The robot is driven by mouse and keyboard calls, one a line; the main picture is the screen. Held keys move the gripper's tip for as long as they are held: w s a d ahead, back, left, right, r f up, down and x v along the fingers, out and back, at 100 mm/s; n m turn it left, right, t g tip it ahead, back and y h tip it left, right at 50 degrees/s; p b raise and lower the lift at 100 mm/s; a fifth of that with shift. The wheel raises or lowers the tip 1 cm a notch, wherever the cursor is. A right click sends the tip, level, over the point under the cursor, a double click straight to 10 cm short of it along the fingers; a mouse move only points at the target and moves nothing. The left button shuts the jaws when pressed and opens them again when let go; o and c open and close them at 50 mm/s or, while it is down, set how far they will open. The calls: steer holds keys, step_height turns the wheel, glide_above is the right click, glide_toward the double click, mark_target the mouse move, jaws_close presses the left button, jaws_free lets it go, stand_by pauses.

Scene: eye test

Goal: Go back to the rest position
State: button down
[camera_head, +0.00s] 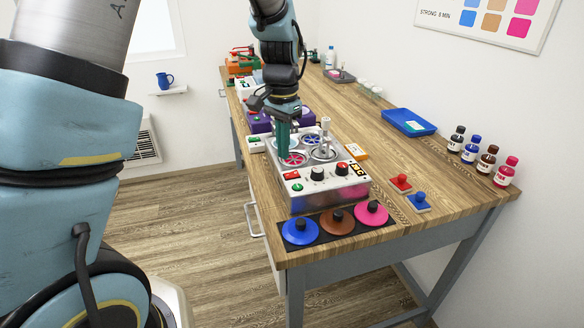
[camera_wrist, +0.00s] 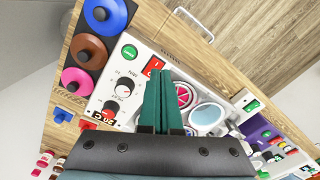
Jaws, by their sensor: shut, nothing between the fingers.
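My gripper (camera_head: 283,158) points down over the grey machine (camera_head: 318,195) on the wooden bench. Its teal fingers are closed together with nothing between them, as the wrist view (camera_wrist: 161,75) also shows. The fingertips appear just above or at the machine's top, by a round opening with a pink wheel (camera_head: 294,159); I cannot tell whether they touch. No mark of a rest position shows.
Blue, brown and pink knobbed lids (camera_head: 371,213) lie on a dark mat at the bench's near end. Red and blue stamp-like pieces (camera_head: 418,201), a blue tray (camera_head: 408,122) and several small bottles (camera_head: 471,149) stand to the right. A purple box (camera_head: 256,122) is behind the machine.

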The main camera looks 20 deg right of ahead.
steer(key=shift+r+p, duration=0.45)
steer(key=shift+r, duration=0.4)
steer(key=s+a+n+t+b, duration=0.1)
steer(key=s+a+n, duration=0.3)
steer(key=a+n, duration=0.8)
steer(key=a+b, duration=0.1)
steer(key=a, duration=1.7)
steer(key=shift+f+t, duration=0.15)
steer(key=shift+t, duration=0.15)
steer(key=c, duration=1.6)
jaws_free()
steer(key=shift+a, duration=0.1)
